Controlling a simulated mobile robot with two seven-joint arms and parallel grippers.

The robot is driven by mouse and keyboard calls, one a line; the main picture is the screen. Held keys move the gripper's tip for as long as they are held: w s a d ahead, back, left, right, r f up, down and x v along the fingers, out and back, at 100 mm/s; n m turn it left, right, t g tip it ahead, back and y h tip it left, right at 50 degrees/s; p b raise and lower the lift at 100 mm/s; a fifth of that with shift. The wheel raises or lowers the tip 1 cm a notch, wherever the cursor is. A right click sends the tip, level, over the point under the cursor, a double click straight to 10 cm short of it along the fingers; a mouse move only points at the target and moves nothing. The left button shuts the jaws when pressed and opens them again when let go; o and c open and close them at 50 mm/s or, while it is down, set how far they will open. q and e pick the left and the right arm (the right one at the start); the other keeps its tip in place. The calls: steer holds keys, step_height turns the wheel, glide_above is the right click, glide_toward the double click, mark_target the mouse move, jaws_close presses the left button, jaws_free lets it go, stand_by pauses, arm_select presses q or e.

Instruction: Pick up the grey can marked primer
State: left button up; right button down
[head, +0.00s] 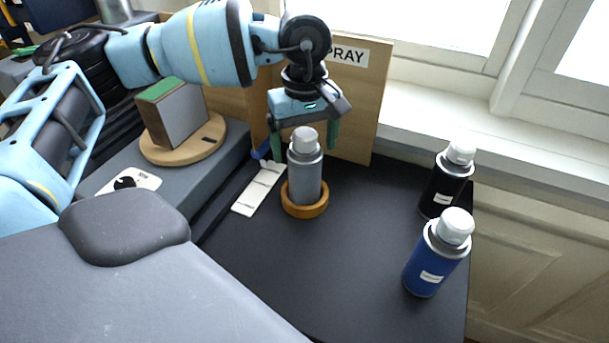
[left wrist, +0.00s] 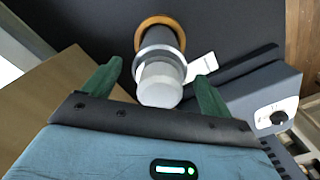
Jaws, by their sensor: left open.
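The grey can (head: 305,175) with a white cap stands upright in a round wooden ring (head: 304,208) on the dark table. I cannot read a label on it from here. My left gripper (head: 304,140) is open above and behind the can, with its green fingers pointing down to either side of the cap. In the left wrist view the can (left wrist: 160,60) lies ahead between the open fingers (left wrist: 158,85), with the ring (left wrist: 160,22) around its base. I see no contact between fingers and can. My right gripper is not in view.
A black can (head: 445,182) and a blue can (head: 437,255) stand at the right. A wooden board marked "SPRAY" (head: 363,110) rises close behind the gripper. A block (head: 178,115) rests on a round wooden base (head: 205,145) at the left. A white card (head: 257,190) lies left of the ring.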

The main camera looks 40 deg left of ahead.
arm_select(q)
steer(key=c, duration=1.8)
steer(key=shift+o, duration=0.2)
